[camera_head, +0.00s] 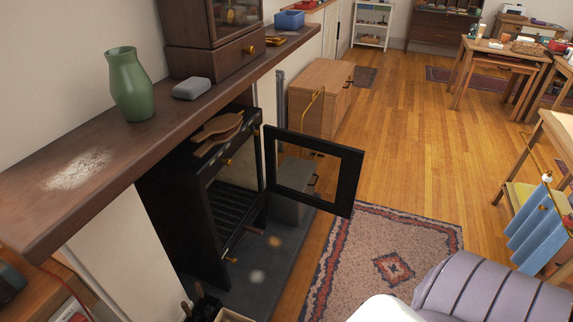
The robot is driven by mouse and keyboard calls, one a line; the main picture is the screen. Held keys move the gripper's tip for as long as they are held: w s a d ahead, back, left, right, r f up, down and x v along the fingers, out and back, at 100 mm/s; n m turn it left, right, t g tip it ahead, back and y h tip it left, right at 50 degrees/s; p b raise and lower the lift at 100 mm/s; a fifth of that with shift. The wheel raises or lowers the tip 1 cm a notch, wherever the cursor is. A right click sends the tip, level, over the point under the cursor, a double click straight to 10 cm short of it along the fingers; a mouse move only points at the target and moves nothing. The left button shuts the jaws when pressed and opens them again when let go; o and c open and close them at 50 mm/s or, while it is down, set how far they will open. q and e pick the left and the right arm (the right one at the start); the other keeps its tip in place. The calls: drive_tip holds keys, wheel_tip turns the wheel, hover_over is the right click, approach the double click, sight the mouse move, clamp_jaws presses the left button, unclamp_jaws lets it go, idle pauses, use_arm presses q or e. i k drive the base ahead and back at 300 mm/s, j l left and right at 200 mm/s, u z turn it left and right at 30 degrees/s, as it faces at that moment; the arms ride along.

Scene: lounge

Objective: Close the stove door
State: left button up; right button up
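The black stove (186,232) stands under the wooden mantel shelf at the left. Its door (347,182), a black frame around a clear pane, is open and swung out to the right. The door joins the stove at the stove's far front edge, and its free edge hangs over the border between hearth and rug. The stove's opening shows a dark slatted inside (235,208), and brass-coloured knobs sit on its front. Neither of my grippers is in view.
A green vase (129,84), a grey block (192,88) and a wooden cabinet stand on the mantel shelf (120,135). A dark grey box (290,205) sits behind the door. A patterned rug (400,255) lies right of the hearth. A striped purple-grey form (490,290) fills the lower right.

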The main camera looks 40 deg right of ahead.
sight(352, 159)
drive_tip(key=l+u, duration=0.4)
drive_tip(key=i+l+u, duration=0.1)
drive_tip(key=l+u, duration=0.45)
drive_tip(key=l, duration=0.35)
drive_tip(key=k+l+u, duration=0.1)
drive_tip(key=l, duration=0.35)
drive_tip(key=l+u, duration=0.1)
drive_tip(key=l, duration=0.35)
drive_tip(key=k+l, duration=0.15)
drive_tip(key=l, duration=0.25)
drive_tip(key=l+u, duration=0.15)
drive_tip(key=l, duration=0.3)
drive_tip(key=k+l+u, duration=0.1)
drive_tip(key=l, duration=0.3)
drive_tip(key=k+l, duration=0.1)
drive_tip(key=l, duration=0.35)
drive_tip(key=k+l, duration=0.15)
drive_tip(key=l, duration=0.3)
drive_tip(key=k+l, duration=0.1)
drive_tip(key=l, duration=0.3)
drive_tip(key=k+l, duration=0.15)
drive_tip(key=l, duration=0.3)
drive_tip(key=k+l, duration=0.1)
drive_tip(key=l, duration=0.35)
